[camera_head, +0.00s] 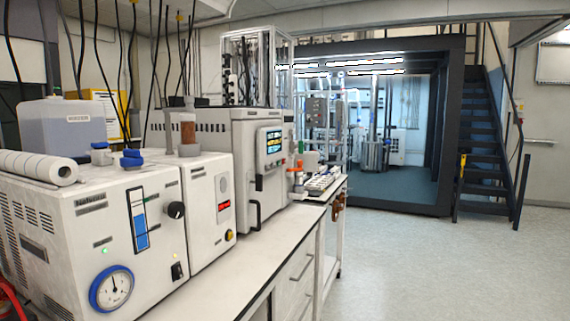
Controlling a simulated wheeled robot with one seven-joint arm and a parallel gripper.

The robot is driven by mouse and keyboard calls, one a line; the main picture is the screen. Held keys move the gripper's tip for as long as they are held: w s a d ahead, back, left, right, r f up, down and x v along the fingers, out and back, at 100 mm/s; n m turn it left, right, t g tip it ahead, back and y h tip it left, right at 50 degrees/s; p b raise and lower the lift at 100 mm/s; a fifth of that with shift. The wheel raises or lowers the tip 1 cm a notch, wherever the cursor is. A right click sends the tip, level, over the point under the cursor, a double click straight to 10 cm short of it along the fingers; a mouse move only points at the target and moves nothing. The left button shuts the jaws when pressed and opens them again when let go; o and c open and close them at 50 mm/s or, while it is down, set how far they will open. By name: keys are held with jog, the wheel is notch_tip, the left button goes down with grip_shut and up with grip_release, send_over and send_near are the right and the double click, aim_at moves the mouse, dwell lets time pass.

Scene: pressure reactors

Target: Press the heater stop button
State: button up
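My gripper is not in view. No button marked as the heater stop can be made out; labels are too small to read. On the bench, a white unit (130,225) has a round blue-rimmed gauge (112,289), a blue level strip, a black knob (176,210), a black switch (177,271) and a lit green light. Beside it, a narrower white unit (208,170) has a red lit display (224,205) and a small yellow-and-dark round part (229,236). A taller white unit (240,135) behind has a lit screen (270,147).
The white bench (230,285) runs from front left toward the back, with drawers facing right. A dark-framed enclosure (446,130) holding equipment and dark stairs (482,140) stand behind. The grey floor (420,270) at right is clear.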

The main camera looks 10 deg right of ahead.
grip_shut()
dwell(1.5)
